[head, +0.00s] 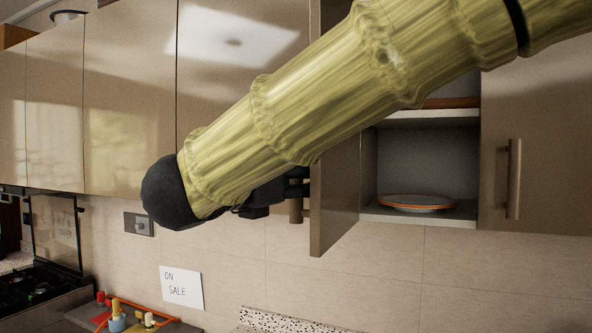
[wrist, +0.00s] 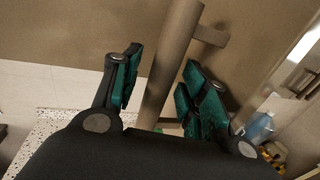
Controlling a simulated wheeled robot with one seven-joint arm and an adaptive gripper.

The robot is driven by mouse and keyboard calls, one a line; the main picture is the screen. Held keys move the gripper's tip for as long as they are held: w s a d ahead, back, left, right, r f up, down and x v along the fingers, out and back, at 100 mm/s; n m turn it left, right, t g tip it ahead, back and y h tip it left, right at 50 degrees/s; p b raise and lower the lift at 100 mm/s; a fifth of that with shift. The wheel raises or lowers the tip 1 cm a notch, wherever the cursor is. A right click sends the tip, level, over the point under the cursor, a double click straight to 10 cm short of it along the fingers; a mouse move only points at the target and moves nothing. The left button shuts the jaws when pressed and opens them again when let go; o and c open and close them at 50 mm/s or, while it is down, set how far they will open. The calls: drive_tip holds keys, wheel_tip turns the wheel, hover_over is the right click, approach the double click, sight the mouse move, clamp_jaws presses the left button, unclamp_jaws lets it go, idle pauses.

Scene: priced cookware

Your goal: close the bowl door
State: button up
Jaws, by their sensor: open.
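The cupboard door (head: 335,200) stands open, swung out from its cupboard, in the head view. Inside the open cupboard, a shallow dish with an orange rim (head: 418,203) rests on the bottom shelf. The door's bar handle (wrist: 172,65) runs between the fingers of my gripper (wrist: 160,75) in the wrist view. My gripper is open, with green pads on either side of the handle; I cannot tell whether they touch it. In the head view my arm hides most of the gripper and the upper part of the door, and the handle's lower end (head: 296,210) shows.
A closed cupboard door with a handle (head: 514,180) is to the right. More closed cupboards (head: 128,110) line the left. Below are a stove (head: 40,285), an "ON SALE" card (head: 181,288) on the wall and small colourful items (head: 117,312). The tiled wall below the cupboards is mostly clear.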

drive_tip(key=shift+w+d, duration=0.1)
drive_tip(key=shift+w, duration=0.1)
clamp_jaws()
drive_tip(key=shift+f+b, duration=0.15)
drive_tip(key=shift+b, duration=0.15)
